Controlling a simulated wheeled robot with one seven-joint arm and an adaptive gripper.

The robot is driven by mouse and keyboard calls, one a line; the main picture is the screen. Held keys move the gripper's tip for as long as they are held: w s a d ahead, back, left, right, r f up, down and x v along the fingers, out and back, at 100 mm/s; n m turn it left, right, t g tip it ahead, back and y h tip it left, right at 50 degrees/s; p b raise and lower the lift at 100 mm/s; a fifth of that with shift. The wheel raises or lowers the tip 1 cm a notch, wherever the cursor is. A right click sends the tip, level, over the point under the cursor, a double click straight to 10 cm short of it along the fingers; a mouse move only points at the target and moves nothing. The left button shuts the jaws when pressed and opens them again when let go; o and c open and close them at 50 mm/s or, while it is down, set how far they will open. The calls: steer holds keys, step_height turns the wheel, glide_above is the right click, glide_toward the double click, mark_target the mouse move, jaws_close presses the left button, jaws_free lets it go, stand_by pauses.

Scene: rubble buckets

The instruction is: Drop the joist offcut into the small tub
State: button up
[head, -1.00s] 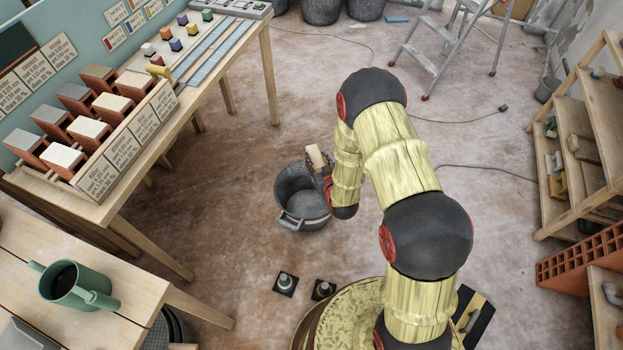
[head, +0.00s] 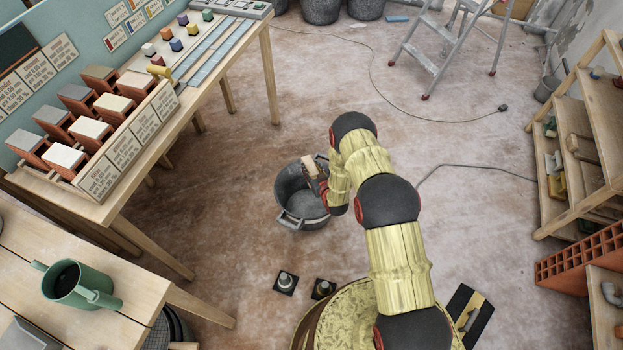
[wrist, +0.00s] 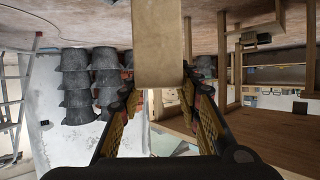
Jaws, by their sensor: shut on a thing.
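The joist offcut (head: 309,167) is a pale wooden block. My gripper (head: 318,181) is shut on it and holds it over the far right part of the tub's opening, as seen in the head view. In the wrist view the offcut (wrist: 158,45) sticks out from between the fingers of my gripper (wrist: 159,88). The small tub (head: 285,192) is a dark grey bucket with handles, standing on the floor. My gripper and forearm hide its right side. The height of the offcut above the rim is hard to tell.
A workbench (head: 150,215) with bricks and coloured blocks is at left. A green mug (head: 75,287) stands on a nearer table. A stepladder (head: 430,50) and dark buckets (head: 320,10) are at the back, shelves (head: 560,175) at right. Floor around the tub is mostly clear.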

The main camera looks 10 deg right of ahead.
step_height(320, 180, down, 9)
steer(key=shift+w+d+r, duration=0.1)
steer(key=shift+w+r, duration=0.05)
steer(key=shift+y, duration=0.3)
step_height(320, 180, down, 6)
steer(key=b, duration=0.3)
steer(key=shift+b, duration=0.35)
steer(key=o, duration=1.3)
steer(key=shift+o, duration=0.5)
steer(key=v, duration=1.2)
